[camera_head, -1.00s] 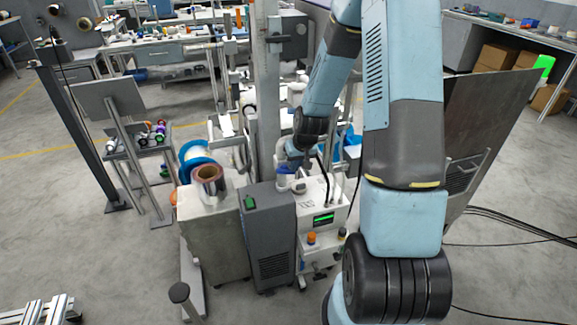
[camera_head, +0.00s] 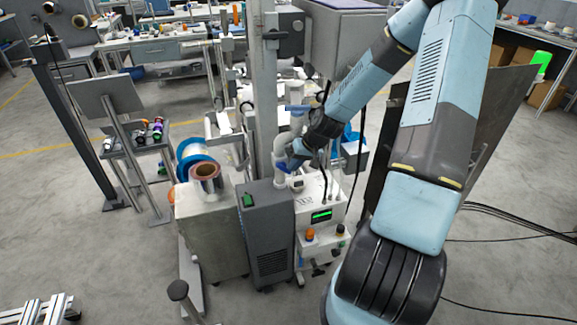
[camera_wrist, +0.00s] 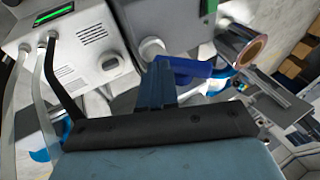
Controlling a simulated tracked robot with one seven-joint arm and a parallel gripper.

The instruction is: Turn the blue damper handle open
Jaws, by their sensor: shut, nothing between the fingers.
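The blue damper handle (camera_wrist: 190,68) shows in the wrist view as a bright blue bar just beyond my fingertips, reaching to the right. My gripper (camera_wrist: 158,68) is shut and empty, its dark blue fingers overlapping the handle's left end in the picture. I cannot tell whether they touch it. In the head view a small blue part, likely the same handle (camera_head: 282,167), shows at the pale pipe above the machines. My gripper (camera_head: 294,158) is just above and to its right there, its fingertips small and partly hidden.
A white machine with a green display (camera_head: 321,216) and a dark grey unit (camera_head: 268,232) stand below my gripper. A metallic film roll (camera_head: 205,178) sits on the cabinet to the left. A tall grey post (camera_head: 264,90) rises behind. Hoses stand close on the right.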

